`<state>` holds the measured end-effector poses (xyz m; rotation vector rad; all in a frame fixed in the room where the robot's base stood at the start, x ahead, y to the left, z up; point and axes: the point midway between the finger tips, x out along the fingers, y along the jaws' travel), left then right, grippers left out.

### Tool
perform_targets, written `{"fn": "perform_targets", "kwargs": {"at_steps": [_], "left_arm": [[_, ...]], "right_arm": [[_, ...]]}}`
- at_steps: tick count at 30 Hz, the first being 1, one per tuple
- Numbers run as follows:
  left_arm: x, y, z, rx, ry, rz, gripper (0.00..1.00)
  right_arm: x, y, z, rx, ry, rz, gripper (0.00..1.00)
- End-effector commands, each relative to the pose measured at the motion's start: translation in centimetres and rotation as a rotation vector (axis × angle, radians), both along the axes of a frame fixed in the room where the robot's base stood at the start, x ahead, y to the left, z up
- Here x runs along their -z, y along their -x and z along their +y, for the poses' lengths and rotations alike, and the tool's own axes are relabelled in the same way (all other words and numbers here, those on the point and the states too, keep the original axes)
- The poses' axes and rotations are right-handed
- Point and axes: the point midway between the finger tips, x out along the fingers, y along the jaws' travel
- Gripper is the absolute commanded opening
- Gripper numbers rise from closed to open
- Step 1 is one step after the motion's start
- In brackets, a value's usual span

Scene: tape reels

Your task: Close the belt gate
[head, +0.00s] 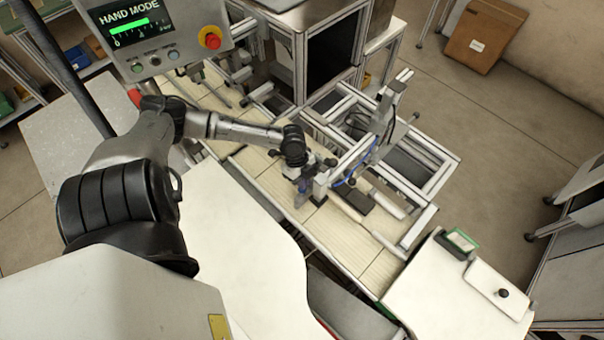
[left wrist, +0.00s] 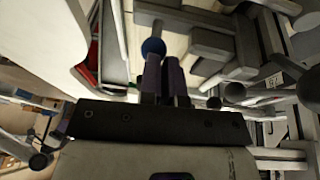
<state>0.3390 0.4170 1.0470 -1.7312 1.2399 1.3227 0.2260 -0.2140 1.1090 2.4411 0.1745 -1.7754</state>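My left gripper (head: 303,193) points down over the wooden-topped belt line in the head view, beside a grey metal frame. In the left wrist view its two dark purple fingers (left wrist: 163,78) are close together with only a narrow gap, and I see nothing held between them. A blue ball knob (left wrist: 153,47) shows just past the tip of the left finger; whether they touch I cannot tell. I cannot tell the belt gate clearly from the metal frame around the gripper, and the arm hides part of that area. My right gripper is in neither view.
A control panel (head: 155,38) reading HAND MODE with a red button stands at the upper left. An aluminium frame (head: 425,165) lies right of the gripper. A white table (head: 440,300) with a small green-edged box is at the lower right. A cardboard box (head: 484,36) stands at the back.

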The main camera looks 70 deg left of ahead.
Motion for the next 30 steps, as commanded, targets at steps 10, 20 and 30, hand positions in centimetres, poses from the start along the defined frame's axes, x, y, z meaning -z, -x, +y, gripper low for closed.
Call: {"fn": "perform_targets", "kwargs": {"at_steps": [10,20,30], "left_arm": [[-1.6,0.0,0.3,-0.003,-0.004,0.007,0.00],[-7.0,-0.3,1.9,-0.001,-0.008,0.001,0.00],[-11.9,0.0,3.3,-0.003,-0.005,0.002,0.00]], "right_arm": [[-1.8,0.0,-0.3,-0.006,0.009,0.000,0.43],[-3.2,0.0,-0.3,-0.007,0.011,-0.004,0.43],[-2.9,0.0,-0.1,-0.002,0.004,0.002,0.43]]}}
